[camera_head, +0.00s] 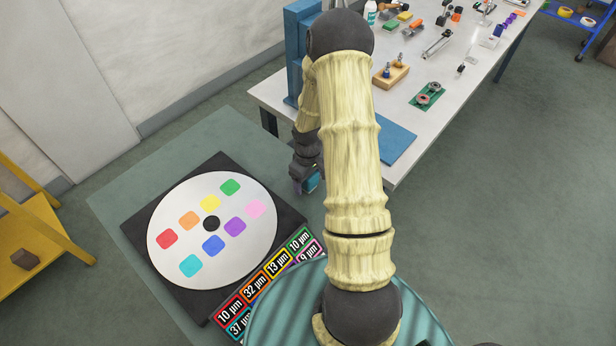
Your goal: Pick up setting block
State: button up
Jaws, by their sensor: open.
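No object is clearly marked as the setting block, so I cannot tell which one it is. A small blue object (313,183) shows right at my gripper (304,184), near the green table's right edge. My arm and hand partly hide it, and I cannot tell whether it touches the fingers. My gripper is open, pointing down, and small in the picture. A dark brown block (24,259) lies on a yellow stand at the far left, well away from my gripper.
A white disc (165,262) with several coloured patches sits on a black square base (130,222) on the green table (112,201). Coloured micrometre labels (256,284) lie in front. A white workbench (440,120) with many small parts stands behind right. Floor at right is clear.

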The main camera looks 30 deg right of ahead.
jog(key=shift+f, duration=0.2)
dwell(0.4)
jog(key=c, duration=1.3)
jog(key=shift+o, duration=0.2)
jog(key=shift+r, duration=0.15)
jog(key=shift+w+r, duration=0.2)
jog(key=shift+r, duration=0.4)
notch_tip(320, 180, up, 9)
jog(key=shift+s+f+b, duration=0.15)
jog(key=shift+b, duration=0.7)
